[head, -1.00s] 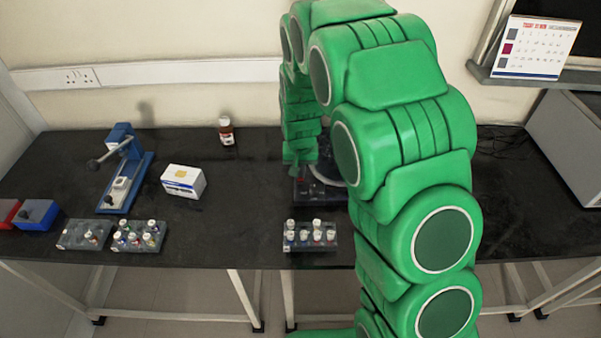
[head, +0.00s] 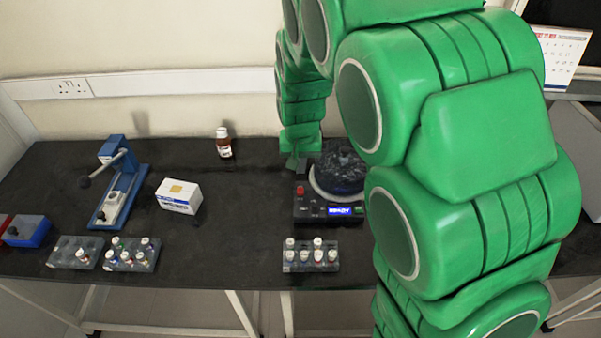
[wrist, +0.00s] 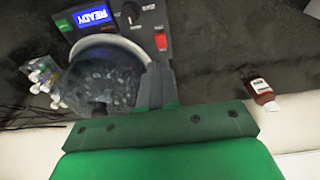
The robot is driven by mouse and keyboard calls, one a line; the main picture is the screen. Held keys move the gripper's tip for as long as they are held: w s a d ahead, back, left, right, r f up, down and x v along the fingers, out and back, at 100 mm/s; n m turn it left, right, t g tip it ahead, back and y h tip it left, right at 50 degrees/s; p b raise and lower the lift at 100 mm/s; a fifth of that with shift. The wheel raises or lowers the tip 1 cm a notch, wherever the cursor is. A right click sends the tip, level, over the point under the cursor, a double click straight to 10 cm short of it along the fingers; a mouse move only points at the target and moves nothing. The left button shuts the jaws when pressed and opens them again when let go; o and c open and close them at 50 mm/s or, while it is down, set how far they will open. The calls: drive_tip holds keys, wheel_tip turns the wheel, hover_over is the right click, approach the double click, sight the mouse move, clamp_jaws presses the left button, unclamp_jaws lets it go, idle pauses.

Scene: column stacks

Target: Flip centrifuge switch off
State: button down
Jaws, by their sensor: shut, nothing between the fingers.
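The centrifuge stands on the black bench, with a dark round lid (head: 340,172) in a pale ring and a dark front panel. My gripper (head: 297,163) is shut and empty, behind and above the switch. In the wrist view its fingers (wrist: 156,85) are together beside the lid, apart from the switch.
A vial rack (head: 310,256) stands in front of the centrifuge. A brown bottle (head: 223,142) is at the back, a white box (head: 179,196) and a blue press (head: 119,185) to the left. Bench between box and centrifuge is clear. My arm hides the right side.

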drive_tip(key=shift+s+r, duration=0.15)
drive_tip(key=shift+r, duration=0.65)
drive_tip(key=shift+s+r, duration=0.1)
drive_tip(key=shift+r, duration=0.65)
drive_tip(key=g, duration=0.4)
hover_over(300, 191)
drive_tip(key=w, duration=0.4)
drive_tip(key=shift+s, duration=0.2)
drive_tip(key=x, duration=1.4)
